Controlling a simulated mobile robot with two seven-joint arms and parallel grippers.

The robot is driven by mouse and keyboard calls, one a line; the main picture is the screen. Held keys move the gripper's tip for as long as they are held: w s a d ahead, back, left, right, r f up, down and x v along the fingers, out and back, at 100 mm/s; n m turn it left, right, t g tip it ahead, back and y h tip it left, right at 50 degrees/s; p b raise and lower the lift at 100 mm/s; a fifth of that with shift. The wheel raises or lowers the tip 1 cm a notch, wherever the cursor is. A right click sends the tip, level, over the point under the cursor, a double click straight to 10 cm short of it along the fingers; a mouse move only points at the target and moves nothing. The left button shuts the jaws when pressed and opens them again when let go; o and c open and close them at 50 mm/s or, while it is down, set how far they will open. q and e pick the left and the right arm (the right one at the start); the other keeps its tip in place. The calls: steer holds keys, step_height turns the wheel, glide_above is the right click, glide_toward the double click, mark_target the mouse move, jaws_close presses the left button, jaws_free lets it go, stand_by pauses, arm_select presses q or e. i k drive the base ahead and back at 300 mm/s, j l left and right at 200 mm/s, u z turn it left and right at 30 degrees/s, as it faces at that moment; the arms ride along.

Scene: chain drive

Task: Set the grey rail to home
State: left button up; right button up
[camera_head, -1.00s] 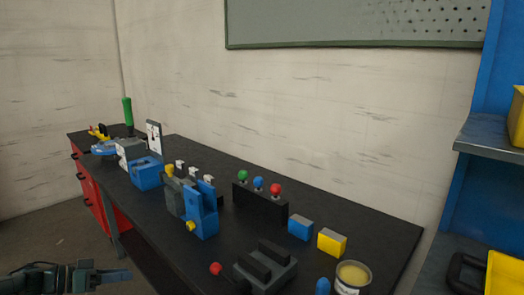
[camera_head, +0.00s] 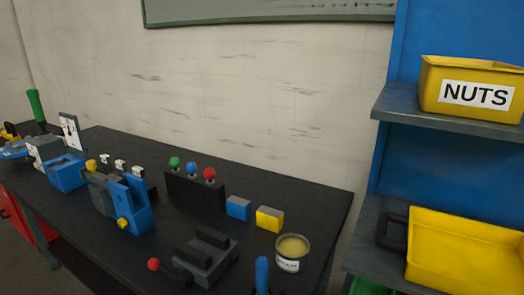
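No part is clearly marked as the grey rail, and I cannot tell for certain which one it is. A dark grey fixture (camera_head: 206,262) with two raised bars sits at the near side of the black bench; a lever with a red knob (camera_head: 153,264) sticks out to its left. A grey block (camera_head: 100,194) stands beside an upright blue block (camera_head: 131,204) with yellow knobs. Neither of my grippers shows in the head view now.
The black bench (camera_head: 262,188) also holds a rack (camera_head: 195,192) with green, blue and red knobs, a blue block (camera_head: 238,208), a yellow block (camera_head: 269,219) and a tin (camera_head: 292,253). A blue shelf unit with a yellow NUTS bin (camera_head: 455,110) stands at the right.

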mark_target(90, 172)
steer(key=j+z, duration=0.7)
steer(key=z, duration=0.2)
steer(key=j+z, duration=0.15)
steer(key=j, duration=0.35)
steer(key=k+j+z, duration=0.2)
steer(key=j, duration=0.35)
steer(key=k+j, duration=0.1)
steer(key=j, duration=0.25)
steer(key=k+j, duration=0.1)
steer(key=j, duration=0.25)
steer(key=j+z, duration=0.1)
steer(key=j, duration=0.2)
steer(key=k, duration=0.05)
